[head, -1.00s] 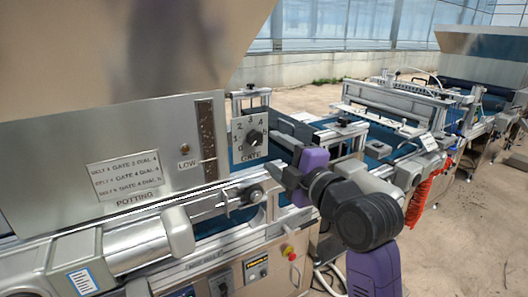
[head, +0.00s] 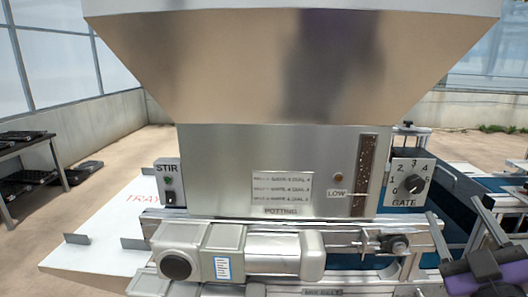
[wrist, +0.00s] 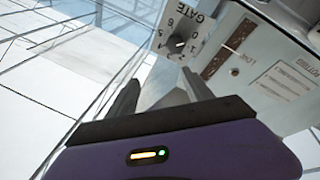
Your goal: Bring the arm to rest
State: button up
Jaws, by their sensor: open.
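My gripper (head: 458,212) shows at the lower right edge of the head view, with its two dark fingers apart and a purple body behind them. It is open, and nothing shows between the fingers. In the wrist view the fingers of my gripper (wrist: 160,80) also stand apart above the purple body. The fingers point up toward the gate dial (head: 413,183), which shows beyond them in the wrist view (wrist: 178,44). I cannot tell the exact gap to the dial. Most of my arm is outside the head view.
A large metal hopper (head: 240,70) stands over the potting panel (head: 225,165). A roller motor housing (head: 285,256) juts out in front below. A stir switch (head: 169,182) and a white tray table (head: 100,225) are at the left. A dark rack (head: 35,150) stands farther left.

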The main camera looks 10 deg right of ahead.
jog(key=s+a+f+m+g+y, duration=0.1)
jog(key=s+a+f+y, duration=0.3)
jog(key=s+a+f, duration=0.7)
jog(key=s+a+f+m+g+y, duration=0.1)
jog(key=s+a+f+g+y, duration=0.2)
jog(key=s+a+f, duration=0.7)
jog(key=s+f+y, duration=0.1)
jog(key=s+f, duration=0.3)
jog(key=s, duration=0.3)
jog(key=shift+s+a+f+m+g, duration=0.25)
jog(key=shift+a+f+m+g, duration=0.05)
jog(key=shift+a+f+g, duration=0.1)
